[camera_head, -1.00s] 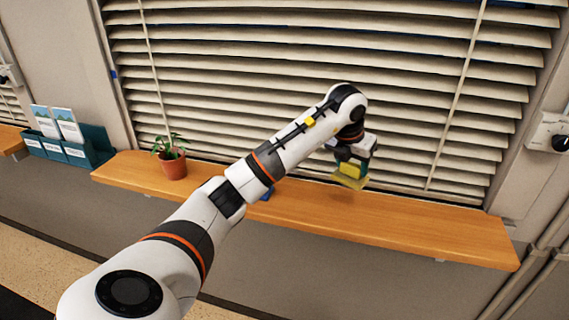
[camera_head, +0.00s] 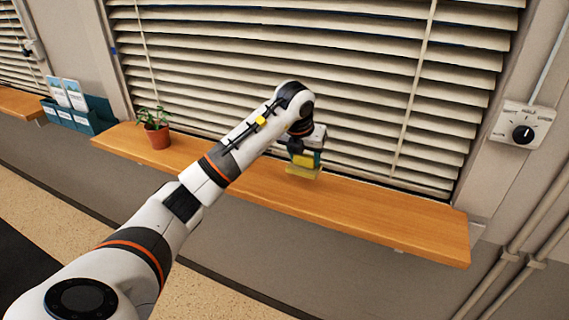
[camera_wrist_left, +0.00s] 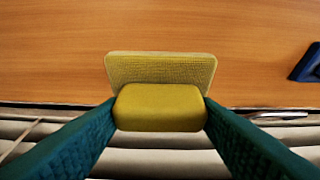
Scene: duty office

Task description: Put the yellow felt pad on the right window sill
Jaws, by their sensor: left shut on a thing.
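The yellow felt pad (camera_head: 301,170) is a flat textured slab with a smooth yellow block on it, and it also shows in the left wrist view (camera_wrist_left: 160,66). My left gripper (camera_head: 306,160) is shut on the block, with one green finger on each side in the left wrist view (camera_wrist_left: 160,108). The pad is over the middle stretch of the wooden window sill (camera_head: 380,213), below the blinds. I cannot tell whether its underside touches the sill. My right gripper is not in view.
A potted plant (camera_head: 157,136) stands near the sill's left end. A dark blue object (camera_wrist_left: 308,64) lies on the sill at the wrist view's right edge. The sill's right part is bare. A wall dial (camera_head: 522,132) and pipes are at right. Leaflet holders (camera_head: 80,117) stand at left.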

